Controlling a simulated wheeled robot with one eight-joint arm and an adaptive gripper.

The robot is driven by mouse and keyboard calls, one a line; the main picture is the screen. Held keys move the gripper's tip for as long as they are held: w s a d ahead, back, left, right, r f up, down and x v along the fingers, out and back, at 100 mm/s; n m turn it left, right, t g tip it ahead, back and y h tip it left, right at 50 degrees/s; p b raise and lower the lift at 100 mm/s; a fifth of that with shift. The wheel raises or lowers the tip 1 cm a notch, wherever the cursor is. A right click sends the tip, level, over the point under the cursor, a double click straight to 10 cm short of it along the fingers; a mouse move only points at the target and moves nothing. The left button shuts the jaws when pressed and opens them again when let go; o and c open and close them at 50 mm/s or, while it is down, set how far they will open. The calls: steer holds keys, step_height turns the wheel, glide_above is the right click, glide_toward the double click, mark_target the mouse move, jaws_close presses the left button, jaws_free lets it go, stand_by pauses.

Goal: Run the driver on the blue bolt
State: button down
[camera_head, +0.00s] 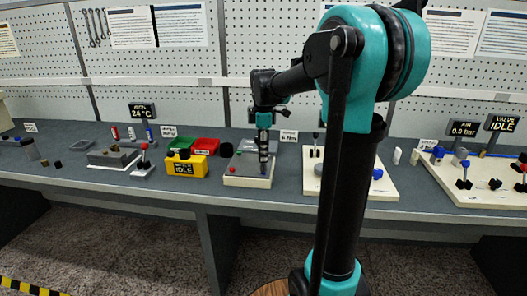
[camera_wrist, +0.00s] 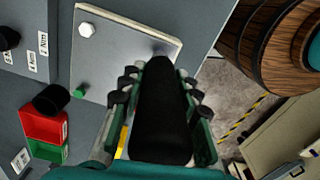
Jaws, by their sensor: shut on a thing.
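My gripper (camera_head: 264,140) hangs over the bolt plate (camera_head: 247,181) on the bench. It is shut on the driver (camera_wrist: 160,110), a thick black body that fills the middle of the wrist view between the fingers. The driver points down to the plate, which also shows in the wrist view (camera_wrist: 130,45). A white bolt (camera_wrist: 86,29) and a green bolt (camera_wrist: 78,91) show on the plate in the wrist view. A red bolt (camera_head: 233,170) shows at its left in the head view. I cannot make out the blue bolt; the driver and fingers cover part of the plate.
A yellow box with an idle sign (camera_head: 186,165) stands left of the plate, with a red bin (camera_head: 207,145) and a green bin (camera_head: 180,144) behind it. Another white board (camera_head: 390,187) lies to the right, partly behind my arm. The bench front edge is close to the plate.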

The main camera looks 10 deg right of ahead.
stand_by(0.7)
step_height(320, 180, up, 7)
stand_by(0.9)
